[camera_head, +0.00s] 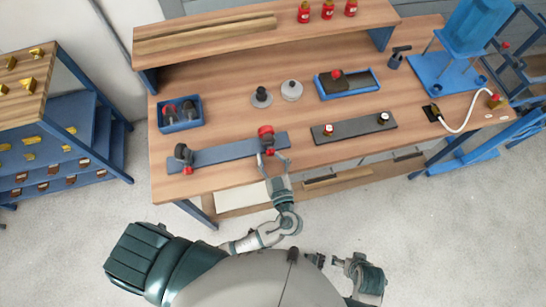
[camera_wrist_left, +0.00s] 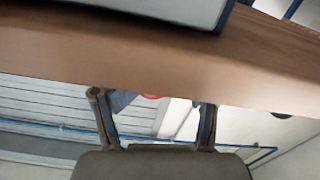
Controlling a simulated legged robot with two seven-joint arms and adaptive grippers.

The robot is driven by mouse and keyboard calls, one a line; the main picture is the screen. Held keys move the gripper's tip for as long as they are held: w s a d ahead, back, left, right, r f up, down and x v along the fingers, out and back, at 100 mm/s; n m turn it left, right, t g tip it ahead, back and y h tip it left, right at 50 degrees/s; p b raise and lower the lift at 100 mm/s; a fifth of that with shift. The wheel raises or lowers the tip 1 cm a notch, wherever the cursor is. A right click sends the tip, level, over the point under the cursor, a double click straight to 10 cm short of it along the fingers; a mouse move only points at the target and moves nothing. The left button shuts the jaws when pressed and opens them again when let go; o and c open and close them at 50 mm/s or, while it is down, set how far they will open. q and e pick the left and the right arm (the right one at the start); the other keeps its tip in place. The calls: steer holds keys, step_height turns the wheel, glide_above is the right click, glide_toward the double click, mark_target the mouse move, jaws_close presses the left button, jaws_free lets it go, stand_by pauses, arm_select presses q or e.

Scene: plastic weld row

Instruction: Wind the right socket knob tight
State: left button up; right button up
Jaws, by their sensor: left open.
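A blue-grey bar (camera_head: 225,152) lies along the bench's front left. A dark fitting with a red knob (camera_head: 187,170) stands at its left end, and a fitting with a red top (camera_head: 265,131) at its right end. My left gripper (camera_head: 275,160) is open and empty just in front of that right fitting, with no clear contact. In the left wrist view its fingers (camera_wrist_left: 152,108) are spread below the bench edge, and a grey edge (camera_wrist_left: 150,8), likely the bar, shows above. My right arm is folded near my body; its fingers are not clear.
A dark plate (camera_head: 352,128) with a red-and-white knob (camera_head: 328,129) and a black-and-white knob (camera_head: 383,118) lies to the right. Blue trays (camera_head: 180,127) (camera_head: 346,97) and two round pieces (camera_head: 261,97) (camera_head: 292,90) stand behind. The bench edge (camera_wrist_left: 60,50) is close to my fingers.

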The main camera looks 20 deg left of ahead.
arm_select(q)
steer(key=shift+s+d, duration=0.15)
steer(key=shift+d, duration=0.25)
steer(key=v, duration=0.7)
steer(key=shift+d, duration=0.15)
steer(key=shift+s+f, duration=0.1)
